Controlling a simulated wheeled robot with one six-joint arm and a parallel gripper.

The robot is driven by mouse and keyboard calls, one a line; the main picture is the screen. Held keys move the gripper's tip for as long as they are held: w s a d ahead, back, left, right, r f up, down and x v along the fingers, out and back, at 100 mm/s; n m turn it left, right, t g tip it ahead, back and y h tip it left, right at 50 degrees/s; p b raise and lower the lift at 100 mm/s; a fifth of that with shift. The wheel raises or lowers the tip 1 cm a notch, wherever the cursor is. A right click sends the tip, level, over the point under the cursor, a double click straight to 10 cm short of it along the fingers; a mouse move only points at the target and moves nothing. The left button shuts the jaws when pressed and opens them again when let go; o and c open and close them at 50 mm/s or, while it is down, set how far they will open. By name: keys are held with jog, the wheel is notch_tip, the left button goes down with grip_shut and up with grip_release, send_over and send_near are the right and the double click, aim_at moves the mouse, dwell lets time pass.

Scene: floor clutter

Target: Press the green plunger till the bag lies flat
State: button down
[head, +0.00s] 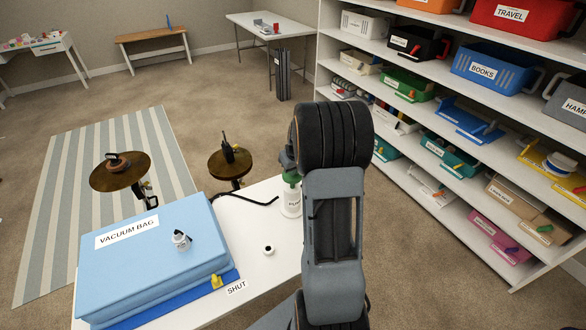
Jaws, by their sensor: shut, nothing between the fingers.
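The light blue vacuum bag (185,250), labelled VACUUM BAG, lies on the white table and is thick and puffed up. A small white valve piece with a dark top (181,239) is on its upper face. The white pump (291,203) stands at the table's far side, partly hidden by my arm. The green plunger (291,177) shows at its top. My gripper (287,163) is mostly hidden behind my arm's dark joint; what shows is shut, at or just above the plunger. I cannot tell whether they touch.
A black hose (258,201) lies on the table left of the pump. A small white ring (268,250) and a SHUT label (236,287) lie nearer, with a yellow clip (217,282) at the bag's edge. Two brass-topped stands (112,178) and a loaded shelf (410,118) flank the table.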

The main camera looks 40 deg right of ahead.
notch_tip(320, 180, down, 5)
jog(key=b, duration=0.3)
jog(key=shift+r, duration=0.15)
jog(key=shift+s+r, duration=0.1)
jog(key=shift+r, duration=0.05)
notch_tip(320, 180, up, 5)
jog(key=p, duration=0.3)
jog(key=shift+r, duration=0.1)
jog(key=b+v, duration=0.1)
jog(key=v, duration=0.8)
dwell(1.0)
notch_tip(320, 180, up, 5)
jog(key=p, duration=0.1)
send_over(293, 178)
jog(key=s, duration=0.1)
jog(key=shift+s+d+r, duration=0.15)
jog(key=shift+d+r, duration=0.05)
jog(key=shift+d, duration=0.2)
